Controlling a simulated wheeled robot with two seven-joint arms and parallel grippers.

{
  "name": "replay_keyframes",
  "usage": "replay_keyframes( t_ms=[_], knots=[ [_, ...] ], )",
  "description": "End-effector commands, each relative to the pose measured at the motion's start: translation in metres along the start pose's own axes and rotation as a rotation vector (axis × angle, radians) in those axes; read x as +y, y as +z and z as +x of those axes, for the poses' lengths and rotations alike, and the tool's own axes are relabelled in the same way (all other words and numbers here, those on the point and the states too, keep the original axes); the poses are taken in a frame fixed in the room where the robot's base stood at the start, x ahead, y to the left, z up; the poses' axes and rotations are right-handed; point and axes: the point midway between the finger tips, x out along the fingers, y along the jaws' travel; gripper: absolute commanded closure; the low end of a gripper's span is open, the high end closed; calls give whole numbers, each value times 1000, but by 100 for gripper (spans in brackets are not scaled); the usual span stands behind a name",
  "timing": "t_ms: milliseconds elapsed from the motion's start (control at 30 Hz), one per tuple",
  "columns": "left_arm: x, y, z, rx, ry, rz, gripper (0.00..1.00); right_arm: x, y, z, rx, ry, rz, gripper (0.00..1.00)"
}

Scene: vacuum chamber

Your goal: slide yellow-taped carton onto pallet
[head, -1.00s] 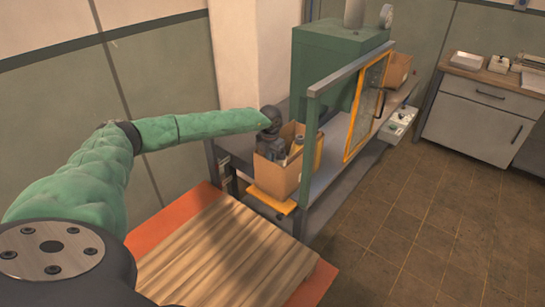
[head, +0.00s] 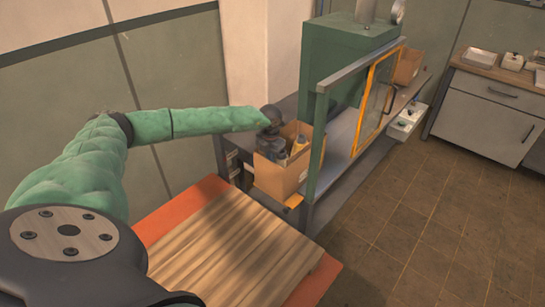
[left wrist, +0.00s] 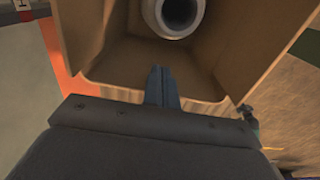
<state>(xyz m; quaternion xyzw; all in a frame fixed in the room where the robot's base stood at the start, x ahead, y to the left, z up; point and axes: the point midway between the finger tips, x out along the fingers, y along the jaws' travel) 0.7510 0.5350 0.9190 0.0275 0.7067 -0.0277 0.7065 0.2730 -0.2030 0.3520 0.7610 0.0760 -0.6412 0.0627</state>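An open tan carton (head: 278,177) stands at the near end of the grey bench, beside the pallet. A dark item and a pale cylinder show inside it; I cannot make out yellow tape on its visible side. The pallet (head: 225,250) has wooden slats on an orange base, in front of the carton. My left gripper (head: 271,140) reaches down at the carton's open top. In the left wrist view its fingers (left wrist: 162,85) are together, overlapping the carton's near edge (left wrist: 205,106), with no wall seen between them. Contact is unclear. My right gripper is out of view.
A green machine (head: 345,65) and an orange-framed panel (head: 376,95) stand farther along the bench. A green post (head: 316,155) rises close by the carton's right side. Another carton (head: 408,66) sits at the far end. The tiled floor (head: 410,220) at right is clear.

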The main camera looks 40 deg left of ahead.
Motion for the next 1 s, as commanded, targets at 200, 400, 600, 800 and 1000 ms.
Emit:
replay_keyframes(
  t_ms=[200,400,600,800,1000],
  knots=[
    [0,-2,1,2,0,0,100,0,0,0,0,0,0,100],
    [0,-3,1,2,0,0,100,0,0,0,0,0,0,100],
    [1,-11,1,3,1,0,100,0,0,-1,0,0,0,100],
    [0,-21,1,3,1,1,100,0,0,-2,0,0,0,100],
    [0,-31,0,3,1,0,100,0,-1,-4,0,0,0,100]
  ],
)
